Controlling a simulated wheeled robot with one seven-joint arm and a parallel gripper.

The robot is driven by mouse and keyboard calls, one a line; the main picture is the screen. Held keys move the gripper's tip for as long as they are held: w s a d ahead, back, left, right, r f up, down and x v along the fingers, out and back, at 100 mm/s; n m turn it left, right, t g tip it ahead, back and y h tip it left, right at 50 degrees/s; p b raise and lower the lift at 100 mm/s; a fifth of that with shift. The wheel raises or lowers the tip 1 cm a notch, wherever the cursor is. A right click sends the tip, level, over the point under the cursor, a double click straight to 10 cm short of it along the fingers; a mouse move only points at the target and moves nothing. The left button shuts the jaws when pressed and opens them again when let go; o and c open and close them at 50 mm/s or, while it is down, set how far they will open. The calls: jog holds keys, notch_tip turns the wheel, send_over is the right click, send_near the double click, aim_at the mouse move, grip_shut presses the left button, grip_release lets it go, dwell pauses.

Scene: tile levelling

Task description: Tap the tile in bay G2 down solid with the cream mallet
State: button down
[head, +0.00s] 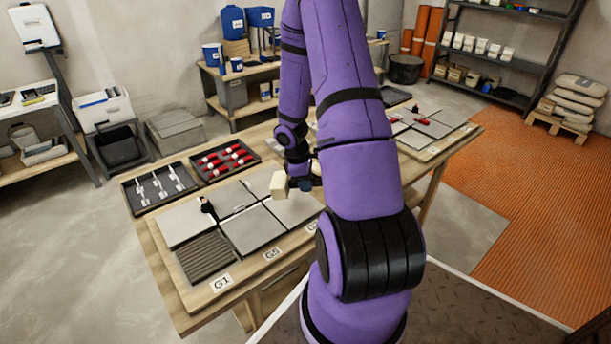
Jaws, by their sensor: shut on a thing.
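My gripper (304,185) is partly hidden behind my arm, shut on the mallet. The mallet's cream head (279,186) shows to the left of the gripper, over the right part of the near tile panel; whether it touches a tile I cannot tell. Several grey tiles lie on the panel, among them a back-left tile (184,226), a front-middle tile (250,231) and a front-right tile (294,209). Labels G1 (221,284) and G5 (272,254) are on the front edge; a third is partly hidden. No G2 label is readable, so I cannot tell which tile is in G2.
A ribbed, tile-free bay (206,257) lies behind G1. A small dark thing (207,207) stands between tiles. Behind the panel are a tray of white pieces (146,203) and a tray of red pieces (205,175). My arm hides the table's middle.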

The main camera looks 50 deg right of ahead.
jog(key=shift+w+a+x, duration=0.15)
jog(key=shift+w+x, duration=0.05)
jog(key=shift+x, duration=0.9)
jog(key=shift+w+a+x, duration=0.1)
jog(key=shift+w+x, duration=0.1)
jog(key=shift+x, duration=0.9)
jog(key=shift+s+d+v, duration=0.15)
jog(key=shift+s+v, duration=0.05)
jog(key=shift+v, duration=0.85)
jog(key=shift+s+d+v, duration=0.1)
jog(key=shift+s+v, duration=0.1)
jog(key=shift+v, duration=0.9)
jog(key=x, duration=0.3)
jog(key=w+x, duration=0.1)
jog(key=x, duration=0.1)
jog(key=shift+a+f, duration=0.2)
jog(key=shift+a, duration=0.15)
jog(key=shift+s+d+v, duration=0.1)
jog(key=shift+s+v, duration=0.05)
jog(key=shift+v, duration=0.75)
jog(key=shift+s+d+v, duration=0.1)
jog(key=shift+s+v, duration=0.1)
jog(key=shift+v, duration=0.7)
jog(key=shift+s+d+v, duration=0.15)
jog(key=shift+v, duration=0.75)
jog(key=shift+r, duration=0.15)
